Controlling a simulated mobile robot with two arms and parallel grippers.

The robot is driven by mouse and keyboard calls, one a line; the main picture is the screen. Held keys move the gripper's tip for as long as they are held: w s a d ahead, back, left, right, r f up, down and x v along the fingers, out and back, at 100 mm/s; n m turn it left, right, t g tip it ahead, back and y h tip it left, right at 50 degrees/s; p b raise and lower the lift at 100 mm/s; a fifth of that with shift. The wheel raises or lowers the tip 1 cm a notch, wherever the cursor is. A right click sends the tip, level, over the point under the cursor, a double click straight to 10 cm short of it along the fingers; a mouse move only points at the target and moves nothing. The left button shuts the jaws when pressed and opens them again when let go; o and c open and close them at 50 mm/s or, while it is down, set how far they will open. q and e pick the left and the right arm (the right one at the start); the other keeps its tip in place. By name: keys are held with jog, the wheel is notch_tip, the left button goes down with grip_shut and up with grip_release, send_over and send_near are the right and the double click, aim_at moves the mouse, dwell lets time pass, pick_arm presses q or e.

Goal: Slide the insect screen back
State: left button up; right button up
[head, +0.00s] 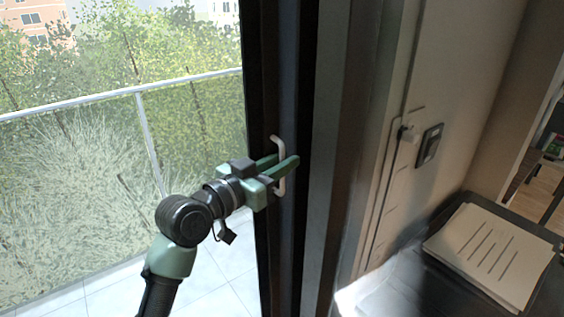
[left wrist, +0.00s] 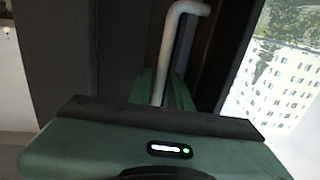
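A white bar handle (head: 281,185) stands upright on a dark door or screen frame (head: 290,245) in the middle of the head view. My left gripper (head: 284,160) is at the handle, with one green finger on each side of the bar. The handle (left wrist: 168,45) also runs down between the green fingers in the left wrist view. I cannot tell whether the fingers press on it or stand slightly apart. The mesh of the insect screen is not clearly visible. My right gripper is not in view.
Left of the frame, a glass railing (head: 145,130) with plants behind it borders a tiled balcony (head: 110,285). On the right are a beige wall with a dark switch plate (head: 430,145) and a dark surface bearing a stack of papers (head: 490,255).

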pick_arm(q)
jog(key=b+v, duration=0.2)
jog(key=v, duration=0.5)
jog(key=shift+s+a, duration=0.25)
jog(key=shift+s, duration=0.1)
